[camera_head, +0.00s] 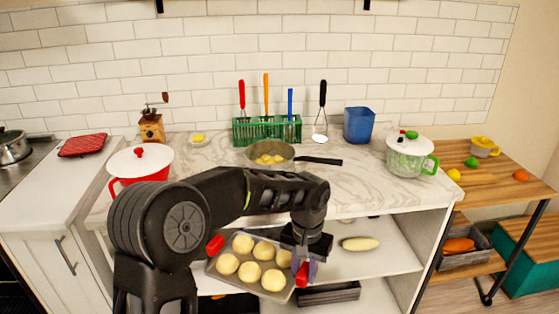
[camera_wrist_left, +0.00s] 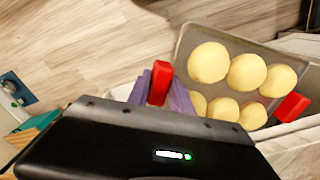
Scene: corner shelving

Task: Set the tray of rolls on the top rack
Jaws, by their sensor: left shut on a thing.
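The grey tray of rolls (camera_head: 235,280) is in front of the cabinet under the counter, with several round pale rolls (camera_head: 250,271) on it and a red handle at each end. My left gripper (camera_head: 308,266) is shut on the tray's right-hand red handle (camera_head: 302,276). The left wrist view shows its purple fingers (camera_wrist_left: 161,92) around that handle, and the tray (camera_wrist_left: 190,40) with rolls (camera_wrist_left: 208,62) beyond. The other handle (camera_wrist_left: 293,107) is free. I cannot tell which surface is the top rack. My right gripper is out of view.
The counter above holds a pan (camera_head: 270,155), a red pot (camera_head: 141,165), a green utensil rack (camera_head: 266,132), a blue container (camera_head: 359,125) and a green-handled pot (camera_head: 409,156). A pale loaf-like item (camera_head: 360,243) lies on the white shelf (camera_head: 375,264), with free room around it. A dark crate (camera_head: 330,293) is below.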

